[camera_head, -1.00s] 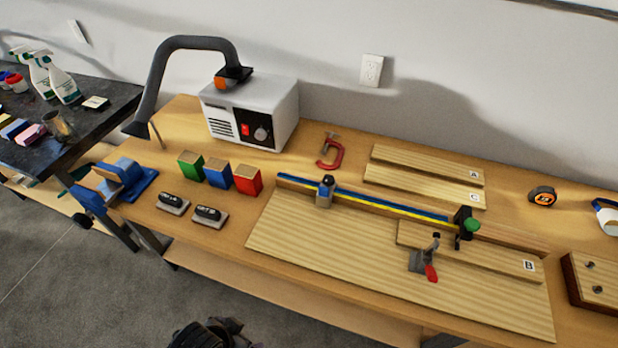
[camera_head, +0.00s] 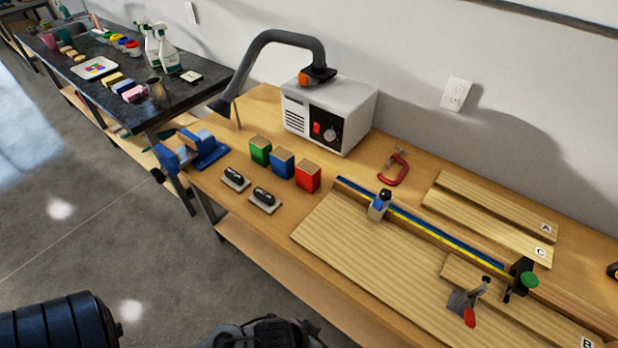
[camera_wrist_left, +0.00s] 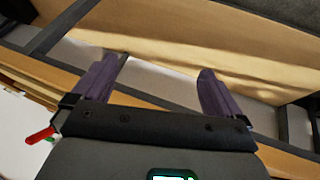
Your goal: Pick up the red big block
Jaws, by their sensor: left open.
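The red block (camera_head: 308,176) stands upright on the wooden workbench, at the right end of a row with a blue block (camera_head: 282,163) and a green block (camera_head: 260,150). My left gripper (camera_wrist_left: 160,82) shows in the left wrist view with its two dark purple fingers spread wide and nothing between them. The wrist view shows bench framing and a wooden shelf beyond the fingers, with no block in sight. In the head view no gripper fingers show; dark parts of my own body are at the bottom edge.
Two black-handled sanding blocks (camera_head: 263,200) lie in front of the row. A blue vise (camera_head: 190,149) is at the left, a white extractor box (camera_head: 329,112) with a hose behind. A red clamp (camera_head: 394,167) and a fence jig (camera_head: 420,223) are to the right.

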